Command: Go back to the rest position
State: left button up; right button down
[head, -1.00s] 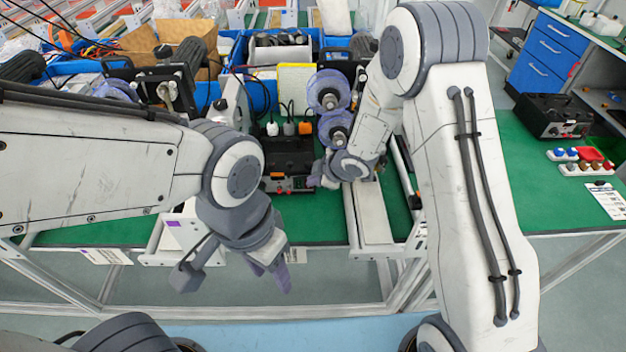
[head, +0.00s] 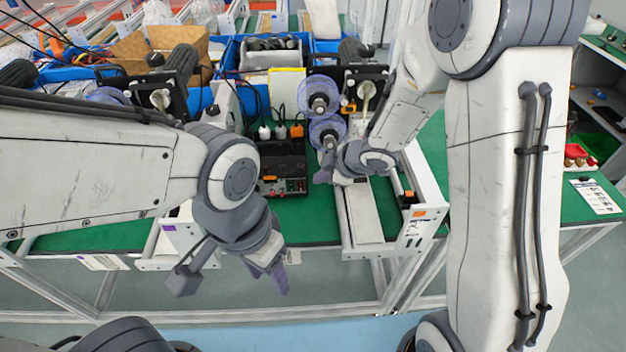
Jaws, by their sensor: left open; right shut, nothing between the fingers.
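My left gripper (head: 275,272) hangs in front of the table's front edge, fingers pointing down, and holds nothing. Its fingers are partly seen edge-on. My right gripper (head: 328,170) is over the green table top (head: 300,225), beside the right of a black power box (head: 283,168) with a red-lit front panel. Its fingers are small in the view and hold nothing that I can see. My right upper arm covers much of the right side of the view.
Purple reels (head: 318,92) stand behind my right gripper. A white rail frame (head: 362,215) runs to the front edge. Blue bins (head: 228,55) and a cardboard box (head: 150,48) fill the back. A paper sheet (head: 596,197) lies at the right. The floor in front is clear.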

jog(key=shift+s+d+r, duration=0.15)
jog(key=shift+d+r, duration=0.05)
jog(key=shift+r, duration=0.3)
jog(key=s+r+m+h, duration=0.4)
jog(key=s+r, duration=0.1)
jog(key=r, duration=0.1)
jog(key=s+a+r+m+g, duration=0.1)
jog(key=s+m+g, duration=0.1)
jog(key=s, duration=0.9)
jog(key=s+r+m+g, duration=0.2)
jog(key=s+m+g, duration=0.1)
jog(key=s, duration=0.9)
jog(key=shift+a+r+g, duration=0.3)
jog(key=shift+a+g, duration=0.05)
jog(key=shift+g, duration=0.05)
